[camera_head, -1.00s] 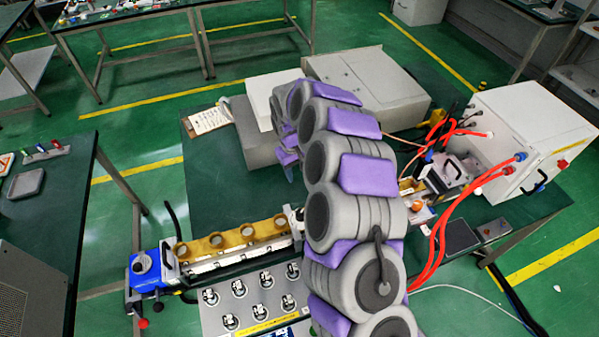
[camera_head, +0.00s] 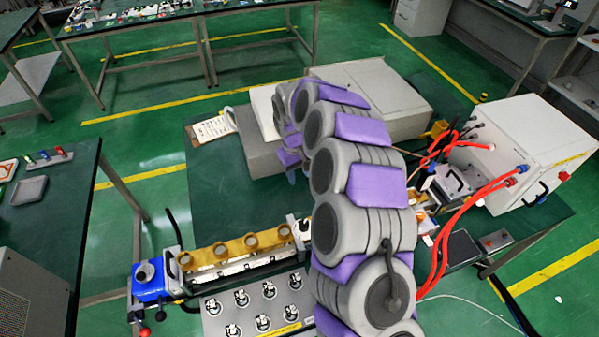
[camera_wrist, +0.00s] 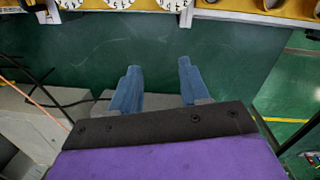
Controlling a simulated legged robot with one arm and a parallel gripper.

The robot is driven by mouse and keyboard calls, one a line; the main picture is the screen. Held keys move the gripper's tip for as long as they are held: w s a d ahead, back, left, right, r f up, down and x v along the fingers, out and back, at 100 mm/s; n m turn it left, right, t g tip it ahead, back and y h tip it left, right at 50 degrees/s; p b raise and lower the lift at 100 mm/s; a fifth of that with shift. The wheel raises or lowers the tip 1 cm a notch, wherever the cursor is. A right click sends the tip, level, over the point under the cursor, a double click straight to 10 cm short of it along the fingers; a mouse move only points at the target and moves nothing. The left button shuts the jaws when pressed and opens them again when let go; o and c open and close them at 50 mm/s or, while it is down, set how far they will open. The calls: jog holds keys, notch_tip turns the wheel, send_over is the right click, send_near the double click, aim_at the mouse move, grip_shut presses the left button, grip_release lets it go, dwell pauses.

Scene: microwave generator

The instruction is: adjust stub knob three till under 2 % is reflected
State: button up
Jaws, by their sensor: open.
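A brass-coloured waveguide section (camera_head: 206,258) with several round openings or caps along its top lies on the bench in the head view. I cannot tell which part is stub knob three. In the wrist view, white numbered dials (camera_wrist: 175,4) and a strip of the brass part (camera_wrist: 250,17) show at the top edge, mostly cut off. My gripper (camera_wrist: 158,68) is open and empty, its two blue fingers pointing toward the dials but apart from them, over dark green bench top. In the head view my arm hides much of the bench. No reflected-power reading is legible.
A blue unit (camera_head: 149,284) ends the waveguide at left. A grey panel with several metal fittings (camera_head: 241,298) lies in front. A white cabinet (camera_head: 535,150) with red hoses (camera_head: 455,232) stands at right. Large grey boxes (camera_head: 375,92) stand behind my arm. Cables show at left in the wrist view.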

notch_tip(320, 180, up, 17)
jog(key=shift+w+a+r+p, duration=0.15)
jog(key=shift+a+p, duration=0.2)
jog(key=shift+p, duration=0.05)
dwell(0.5)
jog(key=shift+o, duration=0.3)
